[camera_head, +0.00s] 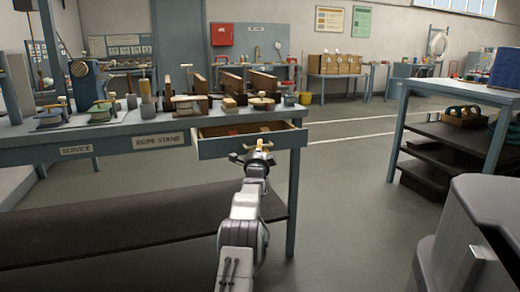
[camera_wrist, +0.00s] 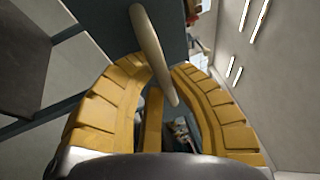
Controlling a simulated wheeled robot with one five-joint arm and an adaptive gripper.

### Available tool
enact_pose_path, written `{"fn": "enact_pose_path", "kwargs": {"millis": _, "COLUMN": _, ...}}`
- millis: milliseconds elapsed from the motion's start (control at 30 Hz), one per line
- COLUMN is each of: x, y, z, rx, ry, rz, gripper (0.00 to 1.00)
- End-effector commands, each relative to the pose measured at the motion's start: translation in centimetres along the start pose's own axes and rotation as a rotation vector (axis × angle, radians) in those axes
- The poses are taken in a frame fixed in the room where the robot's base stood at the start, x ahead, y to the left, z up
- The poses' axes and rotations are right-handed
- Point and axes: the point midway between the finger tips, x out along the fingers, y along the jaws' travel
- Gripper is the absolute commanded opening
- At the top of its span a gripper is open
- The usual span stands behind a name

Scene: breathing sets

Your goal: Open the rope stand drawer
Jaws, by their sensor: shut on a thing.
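The rope stand drawer (camera_head: 240,149) is a blue-grey drawer at the right end of the workbench, under its top. It stands partly pulled out, and a few small items show inside. A "ROPE STAND" label (camera_head: 160,141) is on the bench front to its left. My gripper (camera_head: 262,150) is at the drawer's front. In the wrist view, the yellow fingers of my gripper (camera_wrist: 160,85) are around a pale bar handle (camera_wrist: 152,50) on the drawer front (camera_wrist: 110,20). The exact finger contact is partly hidden.
The workbench top (camera_head: 110,128) carries wooden blocks, tins and tools. A dark lower shelf (camera_head: 120,220) runs beneath it. Another table (camera_head: 450,95) with dark shelves stands at the right. The grey floor (camera_head: 345,190) between them is clear.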

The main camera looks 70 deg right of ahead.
Motion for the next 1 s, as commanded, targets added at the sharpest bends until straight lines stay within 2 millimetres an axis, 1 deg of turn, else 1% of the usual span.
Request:
{"fn": "enact_pose_path", "kwargs": {"millis": 33, "x": 0.0, "y": -0.03, "z": 0.39, "rx": -0.001, "ry": -0.005, "rz": -0.001, "gripper": 0.0}}
{"fn": "enact_pose_path", "kwargs": {"millis": 467, "x": 0.0, "y": -0.04, "z": 0.44, "rx": -0.001, "ry": -0.005, "rz": -0.001, "gripper": 0.0}}
{"fn": "enact_pose_path", "kwargs": {"millis": 500, "x": 0.0, "y": -0.04, "z": 0.45, "rx": -0.001, "ry": -0.005, "rz": -0.001, "gripper": 0.21}}
{"fn": "enact_pose_path", "kwargs": {"millis": 700, "x": 0.0, "y": -0.04, "z": 0.26, "rx": 0.0, "ry": -0.003, "rz": 0.0, "gripper": 0.39}}
{"fn": "enact_pose_path", "kwargs": {"millis": 767, "x": 0.0, "y": -0.04, "z": 0.22, "rx": 0.0, "ry": -0.003, "rz": 0.0, "gripper": 0.44}}
{"fn": "enact_pose_path", "kwargs": {"millis": 800, "x": 0.0, "y": -0.04, "z": 0.2, "rx": 0.0, "ry": -0.002, "rz": 0.0, "gripper": 0.45}}
{"fn": "enact_pose_path", "kwargs": {"millis": 1000, "x": 0.0, "y": -0.04, "z": 0.12, "rx": 0.0, "ry": -0.002, "rz": 0.0, "gripper": 0.45}}
